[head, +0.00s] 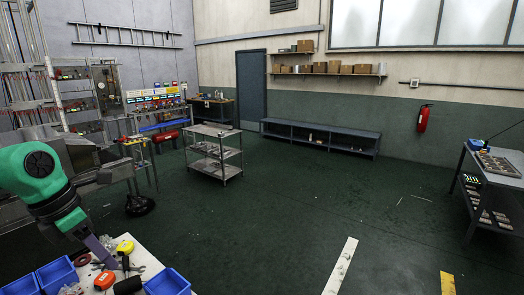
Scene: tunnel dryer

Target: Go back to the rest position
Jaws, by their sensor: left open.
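My left arm comes in from the left with green and grey links. It reaches down over the near table, and my left gripper (106,259), a dull purple-grey part at its end, points down at the tools there. It is open, and I see nothing held in it. Its fingertips are small and partly lost among the tools, so I cannot tell whether they touch anything. My right gripper and right arm are not in view.
The near white table (148,262) holds blue bins (167,282), a yellow tape measure (125,247) and loose tools. A metal cart (214,166) stands beyond. A workbench (510,180) is at right, a low shelf (320,138) at the back wall. The middle green floor is clear.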

